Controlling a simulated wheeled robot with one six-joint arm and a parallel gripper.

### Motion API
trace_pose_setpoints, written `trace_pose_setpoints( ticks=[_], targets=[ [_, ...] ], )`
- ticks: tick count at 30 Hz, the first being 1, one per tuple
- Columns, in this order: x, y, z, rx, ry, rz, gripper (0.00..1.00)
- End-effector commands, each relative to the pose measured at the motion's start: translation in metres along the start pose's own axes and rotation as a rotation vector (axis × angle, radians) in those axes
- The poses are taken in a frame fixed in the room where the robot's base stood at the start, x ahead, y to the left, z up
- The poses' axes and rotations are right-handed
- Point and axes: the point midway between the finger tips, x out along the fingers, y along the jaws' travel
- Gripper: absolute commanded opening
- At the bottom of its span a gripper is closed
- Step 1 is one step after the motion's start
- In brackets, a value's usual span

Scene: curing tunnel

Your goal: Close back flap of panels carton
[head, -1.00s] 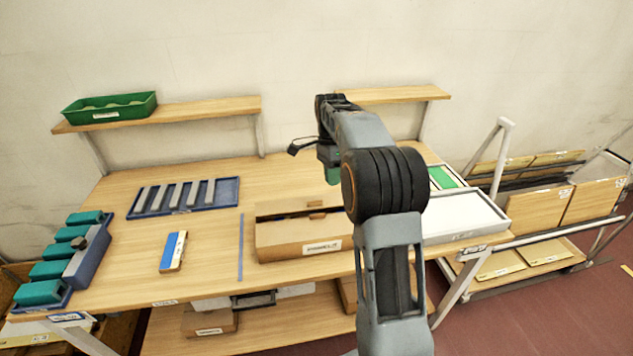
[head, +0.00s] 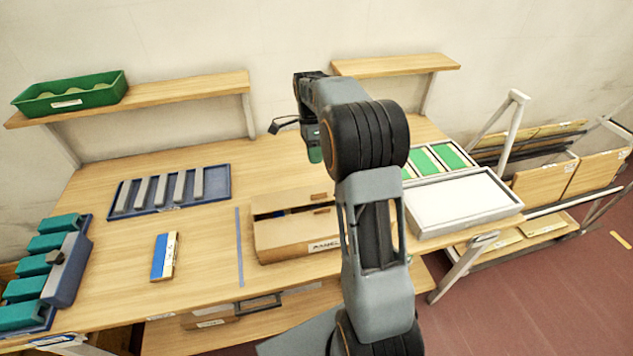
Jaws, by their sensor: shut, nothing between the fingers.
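The panels carton (head: 287,243) is a brown cardboard box with a white label on its front, on the bench right of a blue tape line. Its back flap (head: 285,201) shows as a tan strip along the far side. A dark gap with a bit of blue shows between it and the front part of the top. The right end of the carton is hidden behind my arm. My gripper (head: 315,154) points down above the bench behind the carton, apart from it in the picture. It is shut and empty; its fingertips are small and hard to make out.
A blue tray of grey bars (head: 224,184) and a blue-and-white box (head: 164,257) lie left. Teal blocks (head: 40,243) stand at the far left. A white tray (head: 463,199) and green panels (head: 453,155) are right. Shelves (head: 395,65) hang behind.

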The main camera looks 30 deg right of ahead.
Motion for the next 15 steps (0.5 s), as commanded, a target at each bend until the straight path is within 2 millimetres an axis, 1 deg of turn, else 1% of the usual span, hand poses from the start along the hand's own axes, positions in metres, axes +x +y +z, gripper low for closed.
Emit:
trace_pose_setpoints(
  ticks=[3,7,12,15],
  targets=[
    [0.022,0.001,-0.001,0.001,-0.001,0.003,0.0],
    [0.045,0.001,0.0,0.0,0.0,0.003,0.0],
    [0.067,0.001,0.001,-0.002,0.0,0.002,0.0],
    [0.076,0.001,0.001,-0.003,0.001,0.001,0.0]
  ],
)
